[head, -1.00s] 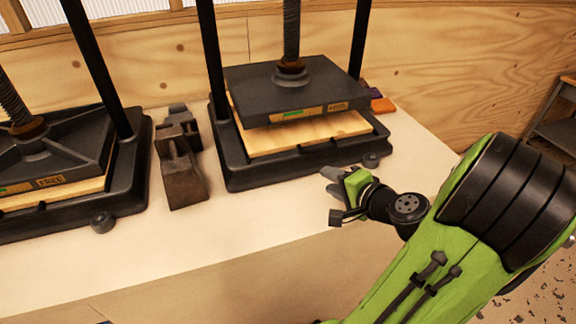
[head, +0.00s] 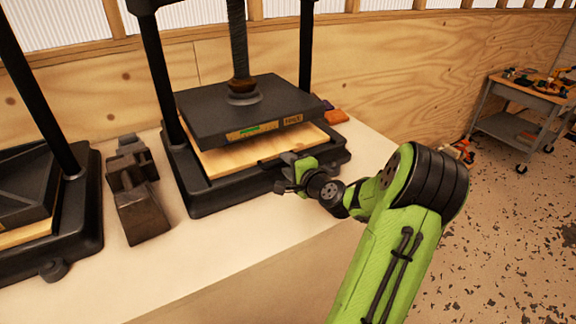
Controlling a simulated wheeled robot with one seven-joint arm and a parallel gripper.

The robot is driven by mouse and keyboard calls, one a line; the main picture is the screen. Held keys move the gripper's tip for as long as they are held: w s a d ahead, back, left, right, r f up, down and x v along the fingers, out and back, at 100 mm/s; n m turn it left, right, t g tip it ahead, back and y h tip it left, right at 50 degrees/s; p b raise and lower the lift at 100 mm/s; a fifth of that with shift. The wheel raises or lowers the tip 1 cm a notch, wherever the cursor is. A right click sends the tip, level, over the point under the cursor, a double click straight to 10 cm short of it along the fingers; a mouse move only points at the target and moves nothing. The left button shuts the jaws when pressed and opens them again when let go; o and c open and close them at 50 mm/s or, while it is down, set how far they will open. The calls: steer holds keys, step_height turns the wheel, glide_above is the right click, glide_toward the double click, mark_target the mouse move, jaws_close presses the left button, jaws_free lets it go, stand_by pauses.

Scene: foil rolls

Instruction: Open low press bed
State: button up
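Two black screw presses stand on the pale bench. The right press has its dark upper plate (head: 243,112) raised, with a gap over a light wooden bed board (head: 225,157) in its black base (head: 215,197). The left press, cut off by the left edge, has its plate (head: 22,185) low, close over its own wooden board (head: 22,233). My gripper (head: 290,175) is at the front right edge of the right press's base, close to the board's front edge. Its fingers are small and partly hidden, so I cannot tell whether they are open or touching anything.
A dark brown metal block (head: 140,210) stands between the presses. The bench top (head: 200,255) is clear in front. A grey cart (head: 540,98) with tools stands at the far right on the speckled floor.

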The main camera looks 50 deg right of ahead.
steer(key=shift+w+d, duration=0.1)
steer(key=shift+w, duration=0.1)
jaws_close()
stand_by(0.3)
